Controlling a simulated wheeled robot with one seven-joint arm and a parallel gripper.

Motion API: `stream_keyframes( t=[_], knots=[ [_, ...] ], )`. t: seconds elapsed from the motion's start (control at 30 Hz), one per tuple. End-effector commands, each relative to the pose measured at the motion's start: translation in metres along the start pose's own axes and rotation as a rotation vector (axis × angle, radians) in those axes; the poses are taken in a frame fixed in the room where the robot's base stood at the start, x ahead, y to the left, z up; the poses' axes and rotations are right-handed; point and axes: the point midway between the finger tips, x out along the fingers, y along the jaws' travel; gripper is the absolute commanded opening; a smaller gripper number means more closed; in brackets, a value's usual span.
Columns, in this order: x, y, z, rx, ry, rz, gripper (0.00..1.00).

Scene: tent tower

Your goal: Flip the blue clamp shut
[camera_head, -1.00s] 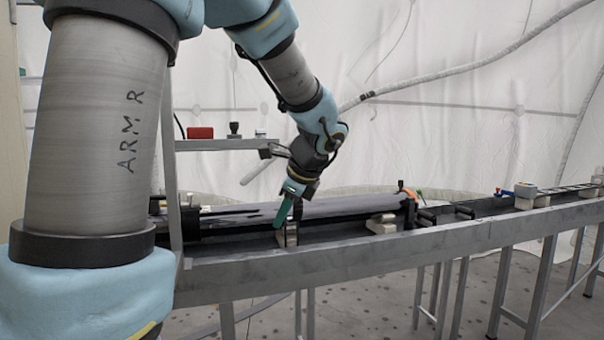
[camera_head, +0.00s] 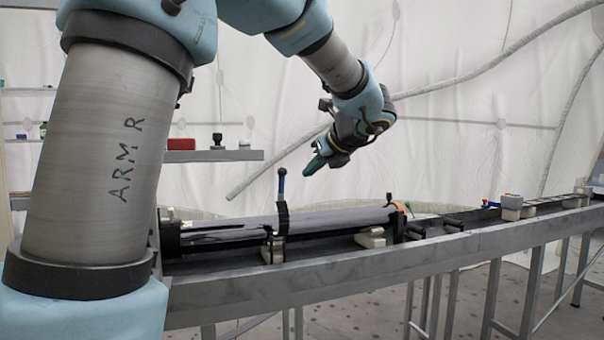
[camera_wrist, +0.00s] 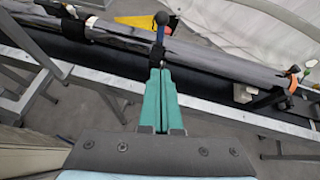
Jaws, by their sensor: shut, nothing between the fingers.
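The wrist view cannot tell the depth gap to the handle.
The tube lies along a long grey metal bench (camera_head: 350,263). A shelf with a red box (camera_head: 181,144) stands behind at the left. An orange piece (camera_head: 398,207) is at the tube's right end. Another handle with a blue end (camera_head: 490,204) sits farther right.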

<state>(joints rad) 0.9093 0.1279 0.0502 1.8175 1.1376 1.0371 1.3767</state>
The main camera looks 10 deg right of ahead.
Motion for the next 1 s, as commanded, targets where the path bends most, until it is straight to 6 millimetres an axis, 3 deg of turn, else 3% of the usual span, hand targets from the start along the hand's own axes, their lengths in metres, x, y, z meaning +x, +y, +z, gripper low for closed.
stream_keyframes(
  t=[0.47, 0.7, 1.0],
  knots=[
    [0.093, 0.001, 0.002, 0.000, 0.002, 0.004, 0.00],
    [0.112, 0.001, 0.025, -0.002, 0.001, 0.002, 0.00],
    [0.117, 0.000, 0.028, 0.000, 0.001, 0.000, 0.00]
  ],
)
